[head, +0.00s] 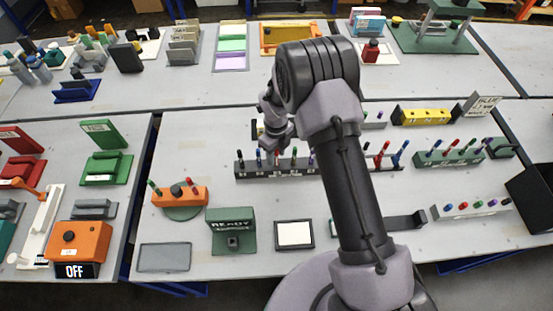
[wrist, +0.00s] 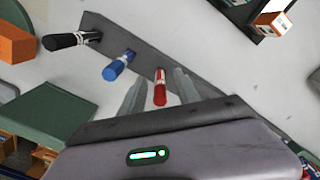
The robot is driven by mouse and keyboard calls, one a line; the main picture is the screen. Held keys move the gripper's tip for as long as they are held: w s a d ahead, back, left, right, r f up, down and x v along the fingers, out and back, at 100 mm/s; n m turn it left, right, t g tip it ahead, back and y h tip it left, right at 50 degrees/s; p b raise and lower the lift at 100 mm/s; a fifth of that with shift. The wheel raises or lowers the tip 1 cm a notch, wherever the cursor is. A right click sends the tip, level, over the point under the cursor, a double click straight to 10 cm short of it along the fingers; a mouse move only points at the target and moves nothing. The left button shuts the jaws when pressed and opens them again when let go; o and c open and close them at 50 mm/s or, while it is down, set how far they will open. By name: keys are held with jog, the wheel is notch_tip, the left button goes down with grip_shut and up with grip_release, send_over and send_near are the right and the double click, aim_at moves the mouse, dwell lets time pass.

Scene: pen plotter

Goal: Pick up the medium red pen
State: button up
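A red pen (wrist: 160,88) with a white band stands in a dark rack (wrist: 110,30) in the wrist view. My gripper (wrist: 160,92) is open, with one finger on each side of the red pen and a visible gap to each. A blue pen (wrist: 116,66) and a black pen (wrist: 70,40) stand in the same rack, left of the red pen. In the head view my gripper (head: 277,152) is over the dark rack (head: 255,173) on the middle table. The arm hides part of the rack. I cannot tell the pen's size class.
An orange pen holder (head: 178,197) stands to the left, with a green "READY" stand (head: 231,232) in front. A green pen rack (head: 447,157) and a white pen rack (head: 470,210) stand to the right.

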grip_shut()
jog(key=shift+r, duration=0.15)
